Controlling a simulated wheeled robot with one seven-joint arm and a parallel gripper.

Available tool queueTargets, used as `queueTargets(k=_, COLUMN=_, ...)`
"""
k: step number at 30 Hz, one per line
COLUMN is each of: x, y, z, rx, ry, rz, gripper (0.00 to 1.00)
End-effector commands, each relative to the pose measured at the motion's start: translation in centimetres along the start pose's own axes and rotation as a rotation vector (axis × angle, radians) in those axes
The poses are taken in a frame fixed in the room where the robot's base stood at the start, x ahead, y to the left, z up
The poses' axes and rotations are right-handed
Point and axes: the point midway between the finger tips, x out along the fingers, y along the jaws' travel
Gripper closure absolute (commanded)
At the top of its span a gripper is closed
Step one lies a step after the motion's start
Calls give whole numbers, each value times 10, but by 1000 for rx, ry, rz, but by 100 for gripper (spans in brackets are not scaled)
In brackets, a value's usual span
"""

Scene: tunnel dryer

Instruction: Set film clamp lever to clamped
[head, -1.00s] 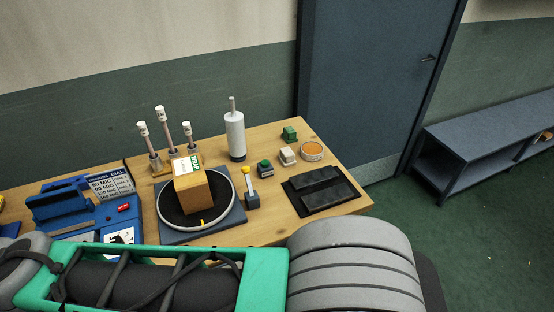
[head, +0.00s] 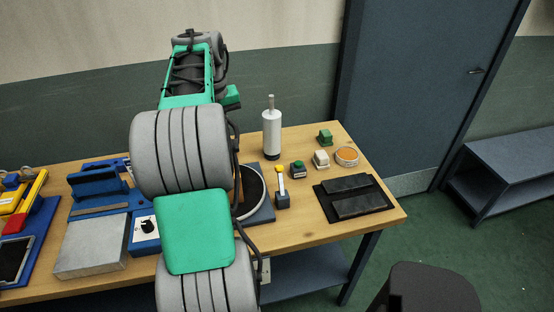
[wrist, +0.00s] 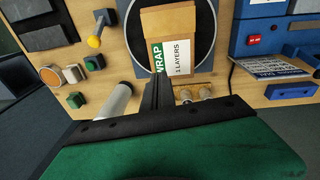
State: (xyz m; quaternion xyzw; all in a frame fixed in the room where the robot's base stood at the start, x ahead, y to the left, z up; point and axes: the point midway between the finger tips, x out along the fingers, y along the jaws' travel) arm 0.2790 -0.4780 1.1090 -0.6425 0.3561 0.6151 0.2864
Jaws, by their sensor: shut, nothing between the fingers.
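The film clamp lever, a pale stem with a yellow knob (head: 280,169), rises from a small dark blue block (head: 283,200) right of the turntable. Its stem looks near upright, leaning slightly. In the wrist view the yellow knob (wrist: 94,41) shows at the upper left, beside the black turntable (wrist: 138,54). I cannot read any clamped mark. My gripper (wrist: 158,80) is shut and empty, its dark fingers pointing at the labelled carton (wrist: 168,22) on the turntable. It is apart from the lever. In the head view my arm hides the carton and the fingers are not clear.
A white cylinder (head: 272,134) stands behind the lever. Green and white blocks (head: 321,160), an orange-topped round dish (head: 347,156) and a black pad (head: 352,199) lie to the right. A blue device (head: 97,190) stands left.

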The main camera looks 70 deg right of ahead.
Motion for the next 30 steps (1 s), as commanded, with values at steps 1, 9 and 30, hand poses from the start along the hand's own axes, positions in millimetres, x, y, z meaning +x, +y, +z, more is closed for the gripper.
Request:
queueTargets(k=1, x=14, y=51, z=-4, rx=86, ry=-26, rz=0, gripper=100)
queueTargets(k=9, x=33, y=148, z=4, rx=238, ry=-66, rz=-11, gripper=100)
queueTargets(k=30, x=105, y=146, z=10, rx=237, ry=-69, rz=-11, gripper=100)
